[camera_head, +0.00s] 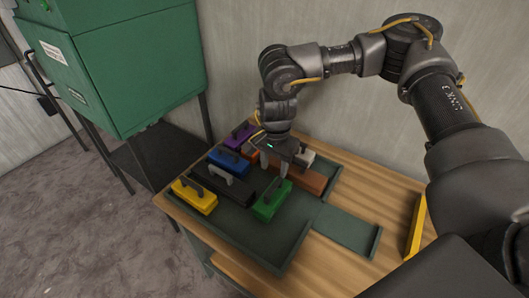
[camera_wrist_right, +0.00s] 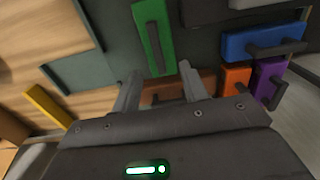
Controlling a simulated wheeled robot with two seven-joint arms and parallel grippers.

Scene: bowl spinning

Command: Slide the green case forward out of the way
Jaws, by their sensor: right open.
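The green case (camera_head: 274,204) lies in the dark green tray (camera_head: 255,238), near its front right part, with a dark handle on top. My right gripper (camera_head: 274,174) is open and points down, just behind the green case's rear end. Whether a finger touches the case I cannot tell. My left gripper is not in view.
The tray also holds yellow (camera_head: 194,200), black (camera_head: 234,190), blue (camera_head: 228,164), purple (camera_head: 238,136), orange (camera_head: 251,155) and brown (camera_head: 314,183) cases. The tray's narrow right extension (camera_head: 345,231) is empty. A yellow bar (camera_head: 416,226) stands on the wooden table (camera_head: 335,268).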

